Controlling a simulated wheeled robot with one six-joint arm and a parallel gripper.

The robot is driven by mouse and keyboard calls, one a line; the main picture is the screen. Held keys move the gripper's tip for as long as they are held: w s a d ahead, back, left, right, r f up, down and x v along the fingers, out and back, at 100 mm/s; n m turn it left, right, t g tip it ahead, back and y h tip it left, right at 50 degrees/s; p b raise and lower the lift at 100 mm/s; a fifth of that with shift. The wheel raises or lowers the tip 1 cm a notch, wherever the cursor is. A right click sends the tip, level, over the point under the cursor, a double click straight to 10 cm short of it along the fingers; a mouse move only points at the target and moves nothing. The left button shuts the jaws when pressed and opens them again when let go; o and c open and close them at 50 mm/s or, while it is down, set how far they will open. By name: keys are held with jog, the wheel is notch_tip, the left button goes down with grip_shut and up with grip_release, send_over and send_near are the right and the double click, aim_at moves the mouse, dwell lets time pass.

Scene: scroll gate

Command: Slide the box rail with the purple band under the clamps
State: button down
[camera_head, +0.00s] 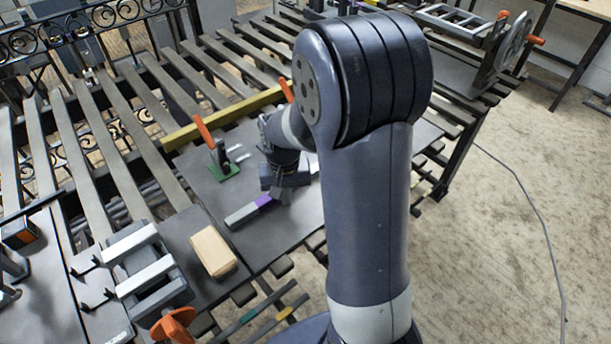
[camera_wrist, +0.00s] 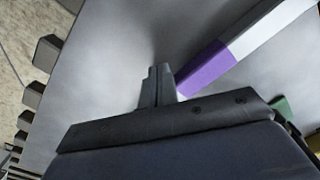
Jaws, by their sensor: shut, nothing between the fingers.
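The box rail (camera_head: 242,215) lies on the dark metal plate, a light grey bar with a purple band (camera_head: 264,201). In the wrist view the rail (camera_wrist: 272,25) runs to the upper right, with its purple band (camera_wrist: 206,68) close beside my fingertips. My gripper (camera_wrist: 158,73) is shut and empty, just left of the band; I cannot tell whether it touches the rail. A clamp on a green base (camera_head: 224,172) with an orange handle stands beyond the rail. Another orange handle (camera_head: 287,90) shows further back, its clamp body hidden by my arm.
A yellow bar (camera_head: 225,116) lies along the plate's back edge. A wooden block (camera_head: 213,251) and a grey vise (camera_head: 148,268) with an orange handle stand at the near left. The slatted bench has open gaps. The plate left of my fingers in the wrist view is clear.

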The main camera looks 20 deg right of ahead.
jog(key=shift+w+a, duration=0.3)
jog(key=shift+w, duration=0.6)
jog(key=shift+w+a, duration=0.3)
jog(key=shift+w, duration=0.55)
jog(key=shift+s, duration=0.15)
jog(key=shift+s+d, duration=0.2)
jog(key=shift+s, duration=0.35)
jog(key=shift+s+d, duration=0.2)
jog(key=shift+s, duration=0.3)
jog(key=shift+r, duration=0.1)
notch_tip(320, 180, up, 8)
jog(key=p, duration=0.6)
jog(key=shift+f, duration=0.2)
